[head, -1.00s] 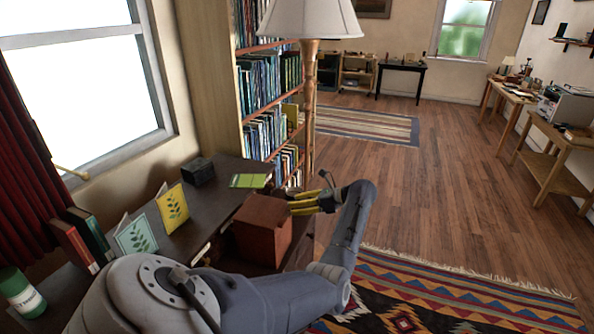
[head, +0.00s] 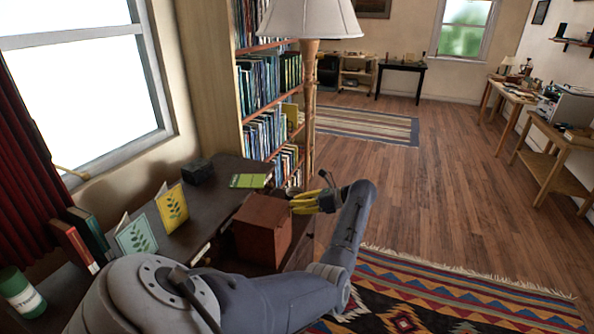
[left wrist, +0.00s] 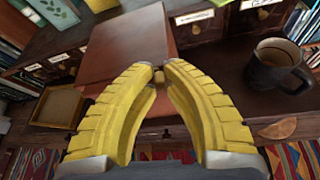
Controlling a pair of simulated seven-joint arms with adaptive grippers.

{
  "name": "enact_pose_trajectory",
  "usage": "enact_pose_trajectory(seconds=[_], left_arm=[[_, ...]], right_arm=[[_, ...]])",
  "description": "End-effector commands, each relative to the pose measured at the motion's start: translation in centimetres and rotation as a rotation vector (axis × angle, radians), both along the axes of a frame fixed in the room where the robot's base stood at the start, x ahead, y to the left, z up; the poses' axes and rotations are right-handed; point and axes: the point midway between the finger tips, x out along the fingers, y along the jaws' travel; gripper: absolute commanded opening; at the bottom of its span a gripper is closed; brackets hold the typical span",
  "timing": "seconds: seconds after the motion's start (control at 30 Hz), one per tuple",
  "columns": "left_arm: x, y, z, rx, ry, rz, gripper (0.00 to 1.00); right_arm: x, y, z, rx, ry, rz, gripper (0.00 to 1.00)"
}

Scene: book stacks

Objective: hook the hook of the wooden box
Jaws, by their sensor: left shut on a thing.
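The reddish-brown wooden box (head: 262,232) stands on the dark desk beside my left gripper (head: 291,203). The box also shows at the top of the left wrist view (left wrist: 122,45). There my left gripper's yellow fingers (left wrist: 159,70) meet at their tips, at the box's near edge. A small brass-coloured piece (left wrist: 159,77), which looks like the hook, shows between the tips. The fingers hide most of it, and I cannot tell how it sits against its catch. My right gripper is in neither view.
A dark mug (left wrist: 275,68) stands to the right of the box in the left wrist view. Cards (head: 172,208), books (head: 88,235) and a small dark box (head: 197,170) stand on the desk (head: 222,192). A lamp (head: 309,110) rises behind my gripper.

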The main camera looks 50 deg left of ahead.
Motion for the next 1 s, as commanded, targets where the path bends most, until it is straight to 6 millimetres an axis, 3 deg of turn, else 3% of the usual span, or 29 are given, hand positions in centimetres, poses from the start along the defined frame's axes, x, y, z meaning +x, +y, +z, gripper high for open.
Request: enact_pose_trajectory(seconds=[0.33,0.7,0.73,0.8,0.93,1.0], left_arm=[[-0.96,-0.42,0.12,0.099,-0.165,0.001,0.00],[-1.05,-0.47,0.15,0.112,-0.190,0.001,0.00],[-1.05,-0.47,0.15,0.112,-0.190,0.001,0.12],[-1.05,-0.47,0.15,0.112,-0.190,0.001,0.21],[-1.02,-0.49,0.16,0.112,-0.190,0.001,0.35],[-1.00,-0.50,0.17,0.112,-0.190,0.001,0.35]], right_arm=[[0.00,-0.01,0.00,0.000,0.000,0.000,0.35],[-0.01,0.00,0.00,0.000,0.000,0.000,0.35],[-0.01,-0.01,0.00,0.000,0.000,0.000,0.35],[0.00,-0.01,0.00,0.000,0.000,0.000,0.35],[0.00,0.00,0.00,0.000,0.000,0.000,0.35],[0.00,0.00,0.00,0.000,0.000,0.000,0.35]])
